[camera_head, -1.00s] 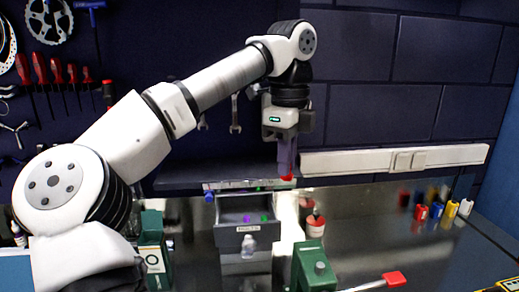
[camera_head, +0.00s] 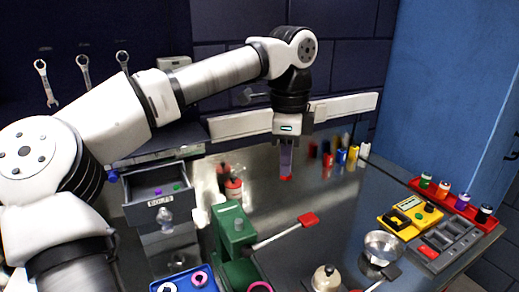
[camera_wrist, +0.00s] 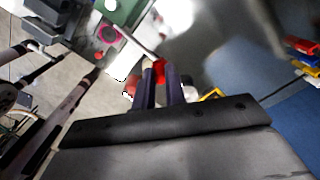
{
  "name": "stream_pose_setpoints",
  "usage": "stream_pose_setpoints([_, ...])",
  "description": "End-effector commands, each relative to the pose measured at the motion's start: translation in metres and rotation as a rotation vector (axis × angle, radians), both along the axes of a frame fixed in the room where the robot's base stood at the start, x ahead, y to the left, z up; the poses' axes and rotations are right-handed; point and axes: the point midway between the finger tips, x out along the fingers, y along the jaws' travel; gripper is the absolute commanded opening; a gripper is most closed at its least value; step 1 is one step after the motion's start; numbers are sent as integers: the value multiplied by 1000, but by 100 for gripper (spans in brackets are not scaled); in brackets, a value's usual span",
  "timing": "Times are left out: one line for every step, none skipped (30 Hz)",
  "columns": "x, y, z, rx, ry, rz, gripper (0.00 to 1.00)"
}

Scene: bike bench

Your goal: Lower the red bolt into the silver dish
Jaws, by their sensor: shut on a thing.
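The red bolt (camera_head: 286,178) is held at the tips of my gripper (camera_head: 286,171), which points straight down above the bench. In the wrist view the red bolt (camera_wrist: 159,69) sits between the two dark fingertips (camera_wrist: 160,80). The silver dish (camera_head: 383,246) is a round shiny bowl on the bench, at the right front in the head view. My gripper is apart from the dish, to its left and farther back. I cannot make out the dish in the wrist view.
An open drawer (camera_head: 137,198) with small coloured pieces stands left. A green clamp (camera_head: 234,228) holds a red-tipped rod (camera_head: 307,219) across the front.

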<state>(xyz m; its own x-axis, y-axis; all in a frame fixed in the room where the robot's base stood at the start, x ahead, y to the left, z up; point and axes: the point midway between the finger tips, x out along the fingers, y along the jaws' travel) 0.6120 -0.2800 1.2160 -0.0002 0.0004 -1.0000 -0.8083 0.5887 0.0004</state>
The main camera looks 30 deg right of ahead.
Motion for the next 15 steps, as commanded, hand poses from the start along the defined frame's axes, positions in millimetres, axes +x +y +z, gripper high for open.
stream_pose_setpoints([-5, -9, -7, 0, 0, -4, 0])
stream_pose_setpoints([-7, -14, -9, 0, 0, -5, 0])
stream_pose_setpoints([-10, -20, -14, 0, 0, -5, 0])
stream_pose_setpoints([-12, -25, -17, 1, 0, -4, 0])
stream_pose_setpoints([-15, -29, -19, 1, 1, -4, 0])
stream_pose_setpoints([-18, -36, -23, 0, 0, -5, 0])
stream_pose_setpoints([-20, -40, -27, 0, 0, -4, 0])
stream_pose_setpoints([-22, -45, -31, 1, 1, -4, 0])
stream_pose_setpoints([-25, -51, -35, 1, 0, -4, 0])
stream_pose_setpoints([-27, -55, -38, 0, 0, -5, 0])
stream_pose_setpoints([-29, -60, -42, 0, 0, -4, 0])
stream_pose_setpoints([-32, -66, -46, 0, 0, -4, 0])
stream_pose_setpoints([-34, -71, -49, 0, 0, -4, 0])
stream_pose_setpoints([-37, -75, -52, 0, 0, -4, 0])
stream_pose_setpoints([-39, -81, -57, 0, 0, -3, 0])
